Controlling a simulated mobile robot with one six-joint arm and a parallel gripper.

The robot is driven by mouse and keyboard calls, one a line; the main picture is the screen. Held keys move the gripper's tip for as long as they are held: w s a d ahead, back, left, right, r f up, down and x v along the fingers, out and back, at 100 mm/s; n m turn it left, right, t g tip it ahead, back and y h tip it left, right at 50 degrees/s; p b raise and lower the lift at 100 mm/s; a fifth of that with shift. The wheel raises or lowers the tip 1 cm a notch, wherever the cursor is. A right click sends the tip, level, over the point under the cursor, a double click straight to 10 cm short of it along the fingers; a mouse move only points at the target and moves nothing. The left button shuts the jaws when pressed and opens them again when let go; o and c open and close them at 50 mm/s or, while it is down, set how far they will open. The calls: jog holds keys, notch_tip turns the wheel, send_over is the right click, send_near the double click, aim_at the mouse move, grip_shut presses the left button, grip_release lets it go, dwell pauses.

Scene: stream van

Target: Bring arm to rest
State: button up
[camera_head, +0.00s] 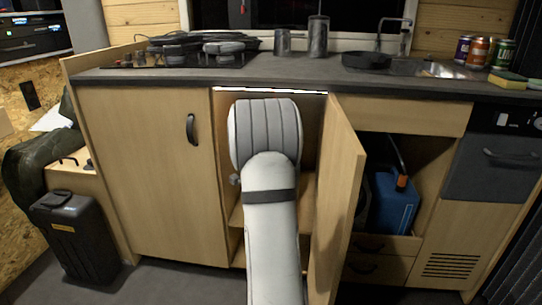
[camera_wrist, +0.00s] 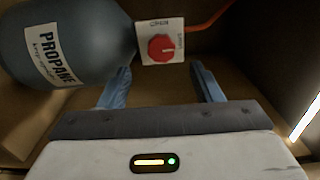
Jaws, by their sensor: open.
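My arm reaches into an open cupboard (camera_head: 308,170) under the counter in the head view; my gripper is hidden there behind my arm. In the wrist view my gripper (camera_wrist: 161,84) is open, with its two blue fingers apart and nothing between them. A red knob (camera_wrist: 161,48) on a white plate (camera_wrist: 145,28) lies just beyond the fingertips, roughly centred between them. It appears clear of the fingers. The plate sits at the neck of a grey propane bottle (camera_wrist: 85,30), at the upper left. An orange hose (camera_wrist: 212,18) runs off to the right.
The cupboard door (camera_head: 340,190) stands open close to the right of my arm. A closed door (camera_head: 150,170) is on the left. The counter (camera_head: 290,75) overhangs the opening. A blue jerrycan (camera_head: 394,207) sits in the right bay. A black container (camera_head: 76,235) stands at left.

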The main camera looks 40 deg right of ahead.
jog(key=shift+s+a, duration=0.15)
jog(key=shift+a, duration=0.05)
dwell(0.4)
jog(key=a+r+n+g+y+p, duration=0.1)
jog(key=a+r+n+y+p, duration=1.05)
jog(key=a+r+p, duration=1.1)
jog(key=s+a+r+n+g+y+p, duration=0.1)
jog(key=s+a+r+n+g+p, duration=0.3)
jog(key=s+a+r+n+p, duration=0.4)
jog(key=s+a+r+n+g+y+p, duration=0.1)
jog(key=s+a+r+n+g+p, duration=0.2)
jog(key=s+a+r+n+p, duration=0.5)
jog(key=s+a+r+n, duration=0.1)
jog(key=s+a, duration=0.2)
jog(key=s, duration=0.5)
jog(key=shift+s+a+g, duration=0.2)
jog(key=shift+a+g, duration=0.2)
jog(key=shift+f+y, duration=0.15)
jog(key=shift+y, duration=0.1)
jog(key=shift+c, duration=0.3)
